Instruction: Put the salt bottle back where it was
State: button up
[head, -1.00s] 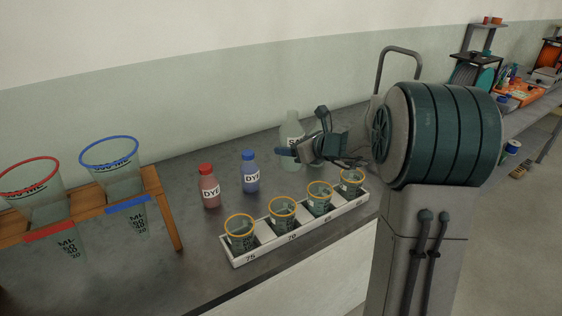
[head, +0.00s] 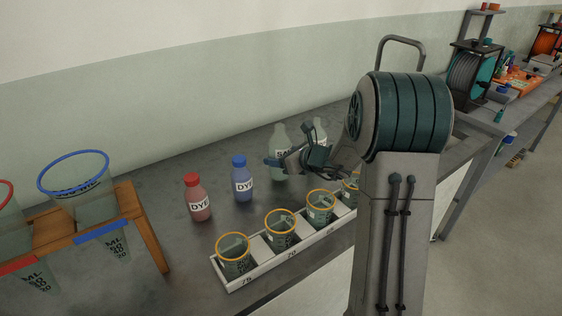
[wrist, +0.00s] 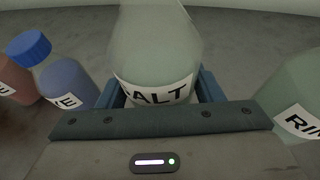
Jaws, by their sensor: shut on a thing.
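The salt bottle (head: 281,138) is pale and translucent with a white label, near the back of the bench in the head view. In the wrist view the salt bottle (wrist: 153,45) stands between the two blue fingers, its label reading "ALT". My gripper (head: 284,162) is shut on it, low on its body; the gripper also shows in the wrist view (wrist: 158,92). The bottle looks upright.
A blue dye bottle (head: 242,180) and a red dye bottle (head: 198,200) stand left of it. A similar pale bottle (head: 320,130) stands right. A white tray (head: 228,284) with orange-rimmed cups lies in front. A wooden rack (head: 148,235) holds funnel-shaped vessels at left.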

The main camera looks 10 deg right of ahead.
jog(key=shift+f, duration=0.7)
jog(key=shift+f, duration=0.1)
jog(key=shift+f, duration=0.15)
jog(key=o, duration=1)
jog(key=shift+r, duration=0.3)
jog(key=v, duration=1.2)
jog(key=shift+f, duration=0.2)
